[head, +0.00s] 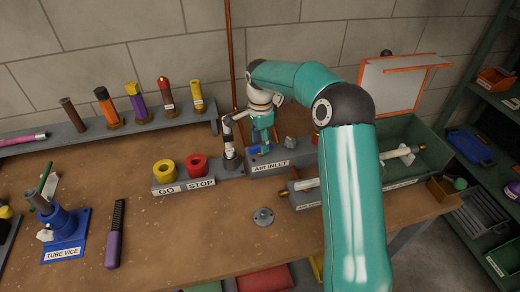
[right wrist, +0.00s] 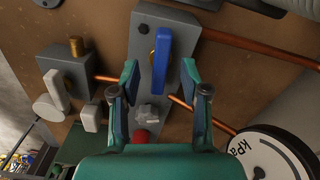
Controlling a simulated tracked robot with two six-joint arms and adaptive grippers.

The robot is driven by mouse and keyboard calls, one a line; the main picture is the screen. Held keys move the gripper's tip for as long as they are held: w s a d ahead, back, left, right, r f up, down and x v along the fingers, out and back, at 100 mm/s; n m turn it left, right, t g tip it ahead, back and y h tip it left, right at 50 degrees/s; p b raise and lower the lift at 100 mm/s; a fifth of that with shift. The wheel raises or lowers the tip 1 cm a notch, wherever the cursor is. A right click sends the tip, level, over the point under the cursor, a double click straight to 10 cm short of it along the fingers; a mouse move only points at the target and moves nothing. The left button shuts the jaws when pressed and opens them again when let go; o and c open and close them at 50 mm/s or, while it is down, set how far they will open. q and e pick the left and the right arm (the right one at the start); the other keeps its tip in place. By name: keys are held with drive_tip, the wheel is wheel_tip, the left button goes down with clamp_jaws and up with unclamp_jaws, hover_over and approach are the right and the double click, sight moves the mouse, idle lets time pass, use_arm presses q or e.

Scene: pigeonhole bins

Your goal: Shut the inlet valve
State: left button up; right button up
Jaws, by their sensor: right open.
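The inlet valve is a grey block (right wrist: 145,25) with a blue lever (right wrist: 161,55), seen in the right wrist view. The lever lies lengthwise along the block. In the head view the block (head: 254,167) carries an AIR INLET label, and my arm partly covers it. My right gripper (head: 262,135) is over the valve, pointing down. In the right wrist view the right gripper (right wrist: 159,82) is open, with one finger on each side of the lever's lower end. I see no clear contact. My left gripper is not in view.
A grey knob (right wrist: 149,113) and a red part (right wrist: 139,136) sit lower on the block. Copper pipes (right wrist: 260,52) and a kPa gauge (right wrist: 270,155) are close by. GO and STOP blocks (head: 183,186) stand left of the valve. The front bench is mostly clear.

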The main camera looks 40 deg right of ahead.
drive_tip(key=shift+f+b, duration=0.4)
drive_tip(key=shift+f, duration=0.45)
clamp_jaws()
drive_tip(key=shift+m, duration=0.9)
unclamp_jaws()
drive_tip(key=shift+r, duration=0.15)
drive_tip(key=shift+r+p, duration=0.95)
drive_tip(key=shift+r, duration=0.35)
